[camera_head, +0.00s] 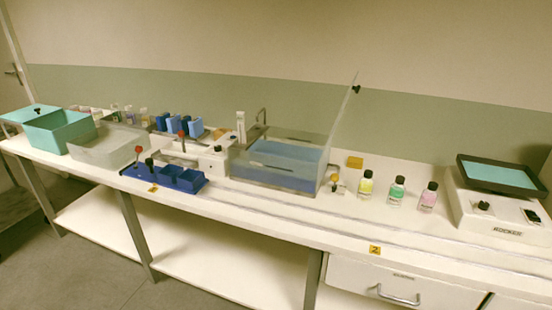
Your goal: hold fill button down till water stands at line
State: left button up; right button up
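A clear water tank (237,158) stands on the bench at the middle of the head view, with its transparent lid (340,125) raised on the right side. Blue water (290,160) stands inside it. Short dark marks show on the tank walls, but I cannot tell which is the fill line or whether the water meets it. A metal tap (262,117) rises behind the tank. I cannot make out the fill button for certain at this size. Neither of my grippers is in view.
Yellow (366,187), green (397,192) and pink (429,197) bottles stand right of the tank. A white rocker device (497,215) is at the far right. A blue compartment block (165,178) and a teal box (60,130) are left. Bench space before the bottles is clear.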

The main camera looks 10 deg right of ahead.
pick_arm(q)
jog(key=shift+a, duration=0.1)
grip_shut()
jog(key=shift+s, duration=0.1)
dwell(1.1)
